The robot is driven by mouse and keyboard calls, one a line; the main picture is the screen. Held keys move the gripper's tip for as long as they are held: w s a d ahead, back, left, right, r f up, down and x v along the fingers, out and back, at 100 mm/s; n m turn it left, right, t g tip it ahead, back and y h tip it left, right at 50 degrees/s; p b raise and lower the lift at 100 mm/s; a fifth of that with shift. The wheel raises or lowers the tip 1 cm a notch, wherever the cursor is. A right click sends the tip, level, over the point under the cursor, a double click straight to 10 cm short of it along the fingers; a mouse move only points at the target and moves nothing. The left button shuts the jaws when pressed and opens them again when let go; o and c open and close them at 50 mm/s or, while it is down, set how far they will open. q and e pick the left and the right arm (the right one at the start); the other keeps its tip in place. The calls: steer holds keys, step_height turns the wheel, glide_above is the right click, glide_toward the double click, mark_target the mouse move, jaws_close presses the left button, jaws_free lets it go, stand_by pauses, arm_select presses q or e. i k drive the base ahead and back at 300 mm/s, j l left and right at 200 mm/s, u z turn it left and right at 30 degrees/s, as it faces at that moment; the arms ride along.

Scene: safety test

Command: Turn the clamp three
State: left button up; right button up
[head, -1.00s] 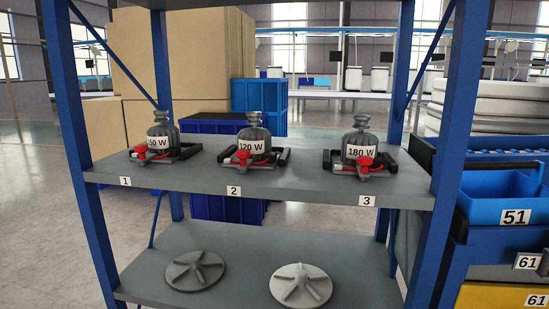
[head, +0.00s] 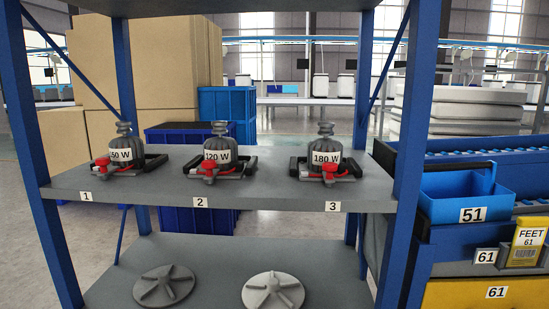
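Three grey motor-like units stand upright in a row on the grey middle shelf (head: 150,198), each in a dark clamp with a red part in front. The unit marked 180 W (head: 325,147) is at the right, above shelf label 3 (head: 332,206), with clamp three (head: 329,169) around its base. The 120 W unit (head: 219,146) with its clamp (head: 206,170) is above label 2. The unit at the left (head: 123,144), its marking partly hard to read, has its clamp (head: 103,166) above label 1. Neither of my grippers is in view.
Blue rack posts (head: 402,160) stand at both sides. Two finned grey discs (head: 164,286) (head: 274,291) lie on the lower shelf (head: 215,260). A blue bin marked 51 (head: 450,193) and a yellow FEET 61 box (head: 527,240) are at the right. Cardboard boxes (head: 165,65) stand behind.

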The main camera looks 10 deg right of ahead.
mark_target(331, 167)
steer(key=i+j, duration=0.1)
steer(key=j, duration=0.8)
steer(key=i+j, duration=0.15)
steer(key=j, duration=0.25)
steer(key=z, duration=1.3)
